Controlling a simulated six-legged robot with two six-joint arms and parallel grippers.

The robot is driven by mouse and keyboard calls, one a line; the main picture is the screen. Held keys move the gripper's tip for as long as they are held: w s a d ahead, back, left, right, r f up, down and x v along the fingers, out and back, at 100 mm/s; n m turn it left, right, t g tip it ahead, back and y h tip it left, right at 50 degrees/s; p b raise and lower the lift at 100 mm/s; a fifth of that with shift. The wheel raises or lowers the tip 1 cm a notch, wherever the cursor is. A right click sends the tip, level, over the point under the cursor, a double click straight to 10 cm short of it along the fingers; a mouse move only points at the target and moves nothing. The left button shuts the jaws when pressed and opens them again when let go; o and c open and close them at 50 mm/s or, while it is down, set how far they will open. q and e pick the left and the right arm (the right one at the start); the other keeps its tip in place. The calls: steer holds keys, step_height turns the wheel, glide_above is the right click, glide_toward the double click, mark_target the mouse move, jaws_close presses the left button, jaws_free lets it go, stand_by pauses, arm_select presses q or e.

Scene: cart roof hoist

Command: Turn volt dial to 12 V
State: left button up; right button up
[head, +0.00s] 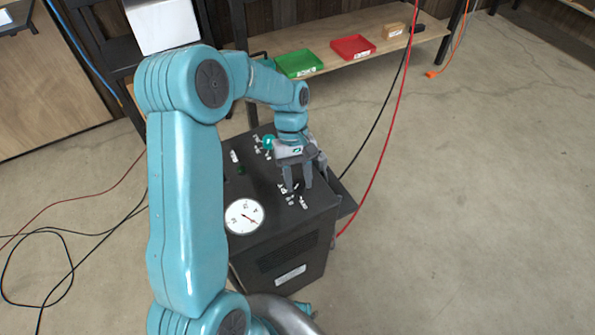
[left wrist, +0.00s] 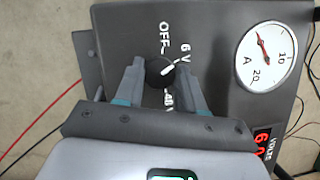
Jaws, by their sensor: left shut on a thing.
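The volt dial (left wrist: 158,70) is a round black knob on the dark top of the charger box (head: 262,180). In the left wrist view, white labels OFF and 6 V stand around it, and another label beginning with 48 is partly covered. A short white pointer mark on the knob seems to point toward 6 V. My left gripper (head: 297,187) reaches down onto the box top; in the left wrist view its grey fingers (left wrist: 157,75) are shut on the knob from both sides. The fingers hide part of the dial face and its labels. My right gripper is not in view.
A round white gauge (head: 244,216) and a red digital readout (left wrist: 262,143) showing about 6 are on the box. A red cable (head: 378,150) hangs right of the box. Green (head: 299,63) and red (head: 353,47) trays sit on a shelf behind.

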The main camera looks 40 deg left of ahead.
arm_select(q)
steer(key=m+p, duration=0.1)
steer(key=m, duration=0.2)
steer(key=shift+w+r+g+y, duration=0.1)
steer(key=shift+r+g+y, duration=0.05)
steer(key=shift+g+y, duration=0.25)
steer(key=m+p, duration=0.1)
steer(key=m, duration=0.1)
steer(key=shift+d+m+g+y, duration=0.1)
steer(key=shift+m+g+y, duration=0.3)
steer(key=m+y, duration=0.1)
steer(key=m, duration=0.1)
steer(key=m+p, duration=0.1)
steer(key=m, duration=0.2)
steer(key=shift+d+y, duration=0.1)
steer(key=shift+y, duration=0.3)
steer(key=o, duration=1)
steer(key=v, duration=0.5)
steer(key=p+v, duration=0.1)
steer(key=v, duration=0.4)
steer(key=w+p+v, duration=0.1)
steer(key=v, duration=0.5)
steer(key=shift+d, duration=0.2)
